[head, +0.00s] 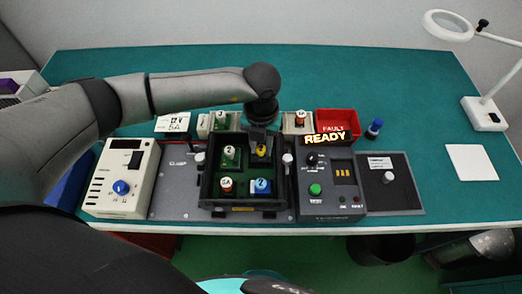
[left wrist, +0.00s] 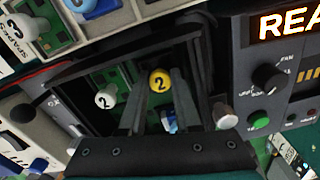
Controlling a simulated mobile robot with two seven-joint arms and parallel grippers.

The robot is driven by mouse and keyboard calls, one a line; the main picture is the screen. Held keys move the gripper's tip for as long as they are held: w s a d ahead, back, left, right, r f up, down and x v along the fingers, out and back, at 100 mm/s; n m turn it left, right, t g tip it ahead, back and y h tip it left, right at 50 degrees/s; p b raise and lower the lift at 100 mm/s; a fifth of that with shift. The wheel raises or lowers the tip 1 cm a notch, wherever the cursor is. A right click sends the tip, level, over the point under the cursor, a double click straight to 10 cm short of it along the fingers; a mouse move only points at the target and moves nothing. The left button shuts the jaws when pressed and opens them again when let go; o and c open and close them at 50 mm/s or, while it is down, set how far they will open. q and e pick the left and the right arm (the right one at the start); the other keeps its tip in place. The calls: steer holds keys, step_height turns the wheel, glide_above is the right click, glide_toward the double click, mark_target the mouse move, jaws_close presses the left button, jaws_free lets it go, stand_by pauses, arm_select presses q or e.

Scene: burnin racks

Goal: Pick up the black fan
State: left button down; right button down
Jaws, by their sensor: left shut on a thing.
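My left gripper (head: 262,138) reaches down into the back right corner of the black open box (head: 243,207). In the left wrist view its two fingers (left wrist: 161,92) stand on either side of a yellow knob (left wrist: 160,80) marked 2. The gripper is shut on the dark piece under this knob, which looks like the black fan (head: 262,155). The fan's body is largely hidden by the fingers and the box wall. I cannot tell whether it is lifted off the box floor.
Other pieces in the box have a white knob (head: 229,150), an orange-and-white knob (head: 226,184) and a blue part (head: 262,186). A READY control unit (head: 331,200) stands right, a cream power unit (head: 122,178) left. A red bin (head: 338,121) lies behind.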

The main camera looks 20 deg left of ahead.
mark_target(261, 148)
arm_select(q)
step_height(261, 148, up, 20)
stand_by(0.6)
stand_by(0.9)
